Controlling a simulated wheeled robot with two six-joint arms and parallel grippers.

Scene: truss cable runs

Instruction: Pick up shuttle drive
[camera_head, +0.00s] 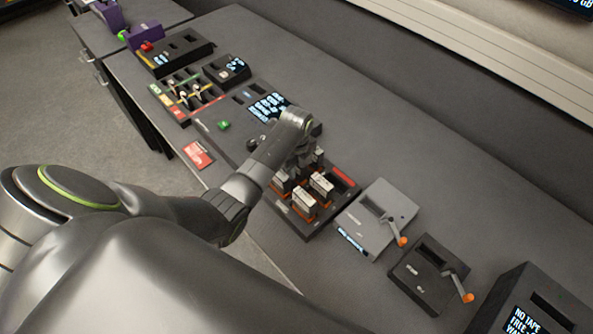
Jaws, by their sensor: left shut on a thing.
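A dark tray (343,200) on the counter holds several blocky drives with white and orange faces. One drive (321,184) stands in the tray, and another (304,204) stands at its near side. My left gripper (303,165) reaches down over the far left part of this tray. It is shut on a drive that its fingers and wrist mostly hide. I cannot tell whether that drive is still seated in its slot. No label marks which drive is the shuttle drive. My right gripper is not in view.
A grey device (372,222) and a black device (430,272), each with an orange-tipped lever, stand right of the tray. A black box with a display (538,303) is at the lower right. A red card (198,155) lies at the counter's near edge.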

